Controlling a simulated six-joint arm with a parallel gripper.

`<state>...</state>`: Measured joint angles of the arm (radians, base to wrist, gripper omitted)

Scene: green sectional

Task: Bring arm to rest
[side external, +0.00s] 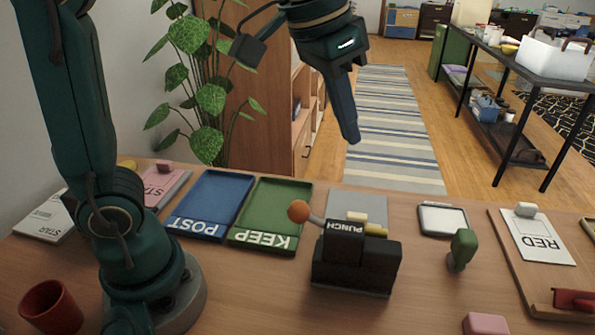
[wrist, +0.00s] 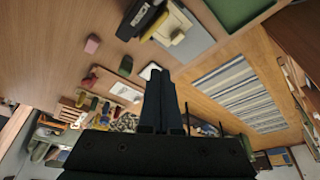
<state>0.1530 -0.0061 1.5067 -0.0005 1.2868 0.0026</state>
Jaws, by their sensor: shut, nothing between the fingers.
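My gripper (side external: 352,137) hangs in the air above the back edge of the table, pointing down, well above the objects. Its fingers are closed together and empty. In the wrist view the gripper (wrist: 160,75) shows as two dark fingers side by side, with nothing between them. My arm rises at the left of the side external view and comes back in at the top.
The wooden table (side external: 250,295) bears a blue POST tray (side external: 207,205), a green KEEP tray (side external: 274,209), a black punch (side external: 355,262), a green-handled stamp (side external: 462,248), a RED card (side external: 537,240), a pink block (side external: 486,323) and a red cup (side external: 50,307). A leafy plant (side external: 205,95) stands behind.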

